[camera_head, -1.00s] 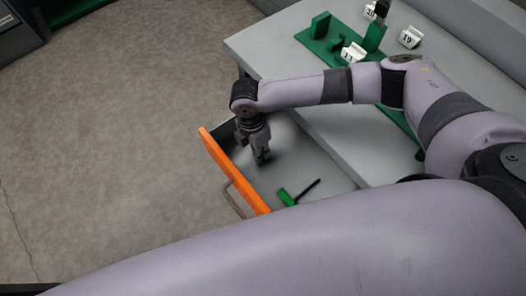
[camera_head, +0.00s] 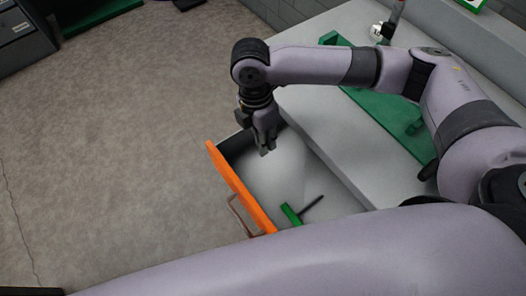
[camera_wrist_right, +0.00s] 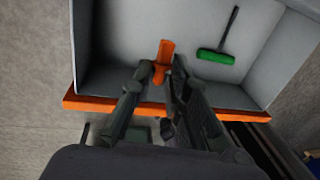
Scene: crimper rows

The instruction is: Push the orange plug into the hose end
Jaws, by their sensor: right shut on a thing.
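The orange plug (camera_wrist_right: 163,57) shows in the right wrist view, gripped between the fingertips of my right gripper (camera_wrist_right: 158,80). In the head view my right gripper (camera_head: 265,146) is above the open drawer, near its far end, and points down; the plug cannot be made out there. The drawer has an orange front (camera_head: 236,186) and a grey inside. My left gripper is not in view; only a large lilac arm part of mine crosses the bottom of the head view. I cannot make out the hose end in either view.
A green-handled tool (camera_head: 290,214) with a dark shaft lies in the drawer, and it also shows in the right wrist view (camera_wrist_right: 216,57). A green board (camera_head: 385,118) lies on the grey table (camera_head: 318,112). Open floor is at left.

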